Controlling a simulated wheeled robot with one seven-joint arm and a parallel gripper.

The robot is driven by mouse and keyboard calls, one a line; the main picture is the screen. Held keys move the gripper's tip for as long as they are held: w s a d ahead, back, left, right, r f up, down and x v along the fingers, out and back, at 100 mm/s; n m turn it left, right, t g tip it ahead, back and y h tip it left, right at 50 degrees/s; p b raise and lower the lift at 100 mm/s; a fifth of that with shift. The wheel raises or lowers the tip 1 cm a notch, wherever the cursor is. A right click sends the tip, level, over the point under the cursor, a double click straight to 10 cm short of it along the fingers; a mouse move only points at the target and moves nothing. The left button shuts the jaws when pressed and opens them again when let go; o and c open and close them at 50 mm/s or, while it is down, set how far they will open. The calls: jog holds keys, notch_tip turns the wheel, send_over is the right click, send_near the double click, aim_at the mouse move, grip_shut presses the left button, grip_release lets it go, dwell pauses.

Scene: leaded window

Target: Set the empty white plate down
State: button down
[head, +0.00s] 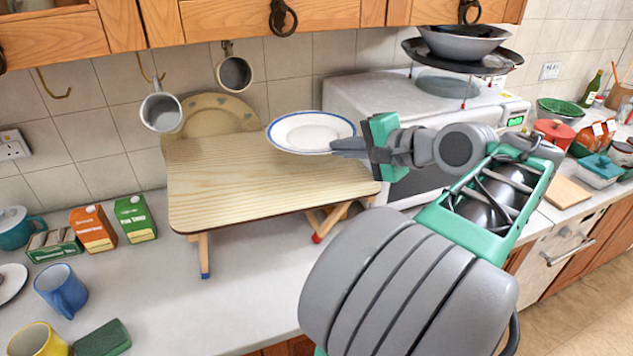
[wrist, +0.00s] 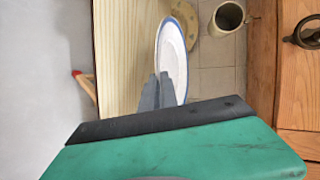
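The empty white plate (head: 310,132) with a blue rim is held level above the right part of a small wooden folding table (head: 255,185) on the counter. In the wrist view the plate (wrist: 173,55) shows edge-on at a slant beyond the fingertips. My gripper (head: 345,147) is shut on the plate's right edge in the head view. In the wrist view my gripper's fingers (wrist: 157,92) are close together at the plate's near rim. The tabletop (wrist: 125,50) below is bare. The exact gap between plate and tabletop cannot be told.
Mugs (head: 161,110) hang from hooks behind the table, under wooden cabinets (head: 250,15). A white microwave (head: 360,100) stands behind the plate at right, with bowls above it. Cartons (head: 93,228), a blue mug (head: 62,290) and a yellow mug (head: 38,340) stand at left.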

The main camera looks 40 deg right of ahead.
jog(key=w, duration=0.1)
jog(key=w+d+f, duration=0.1)
jog(key=w, duration=0.1)
jog(key=w+f, duration=0.1)
jog(key=w, duration=0.1)
jog(key=shift+w+d+f, duration=0.15)
jog(key=shift+w+d, duration=0.05)
jog(key=shift+w, duration=0.05)
send_over(323, 178)
jog(key=s, duration=0.1)
jog(key=f, duration=0.4)
jog(key=shift+a+f, duration=0.25)
jog(key=shift+f, duration=0.05)
jog(key=shift+w+d+f, duration=0.1)
jog(key=shift+w+f, duration=0.1)
jog(key=shift+f, duration=0.1)
jog(key=f, duration=0.4)
jog(key=shift+w+d, duration=0.15)
jog(key=shift+w, duration=0.25)
jog(key=c, duration=1.6)
grip_release()
jog(key=shift+f, duration=0.1)
jog(key=shift+c, duration=0.2)
jog(key=v, duration=1.2)
